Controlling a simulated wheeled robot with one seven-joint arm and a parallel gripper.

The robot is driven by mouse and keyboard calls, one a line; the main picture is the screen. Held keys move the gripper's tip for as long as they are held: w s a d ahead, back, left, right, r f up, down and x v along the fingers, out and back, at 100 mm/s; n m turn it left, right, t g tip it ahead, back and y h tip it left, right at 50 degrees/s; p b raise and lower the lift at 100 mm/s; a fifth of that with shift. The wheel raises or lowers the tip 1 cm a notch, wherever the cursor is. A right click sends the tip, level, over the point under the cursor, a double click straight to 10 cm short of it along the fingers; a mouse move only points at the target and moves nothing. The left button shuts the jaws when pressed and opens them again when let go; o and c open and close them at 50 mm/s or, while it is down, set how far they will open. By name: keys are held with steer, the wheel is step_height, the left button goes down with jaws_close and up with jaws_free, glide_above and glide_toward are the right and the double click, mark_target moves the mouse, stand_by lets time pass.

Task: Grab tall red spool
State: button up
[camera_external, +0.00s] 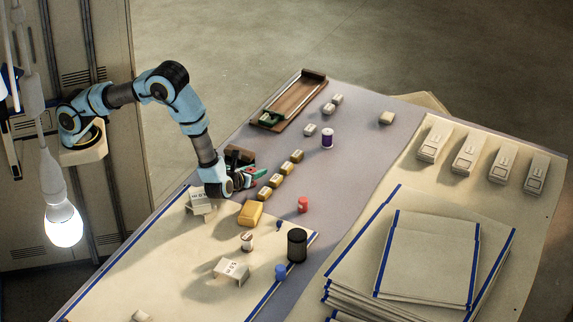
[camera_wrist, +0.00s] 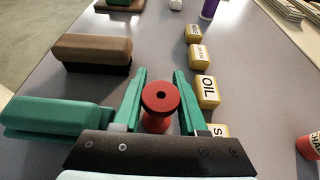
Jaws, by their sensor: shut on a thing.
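The tall red spool (camera_wrist: 160,96) stands upright between the two green fingers of my gripper (camera_wrist: 160,82) in the wrist view. I see its round flanged top with a dark centre hole and part of its narrower body. The fingers are shut on it, one on each side. In the external view my gripper (camera_external: 250,178) is low over the table, just left of a row of yellow labelled blocks. There the spool is hard to tell apart from the fingers.
Yellow labelled blocks (camera_wrist: 206,90) stand close on the right. A green block (camera_wrist: 58,117) and a brown brush (camera_wrist: 92,48) lie on the left. A short red cylinder (camera_external: 303,205), a purple spool (camera_external: 327,140) and a black cylinder (camera_external: 297,245) stand further right on the table.

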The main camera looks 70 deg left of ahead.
jaws_close()
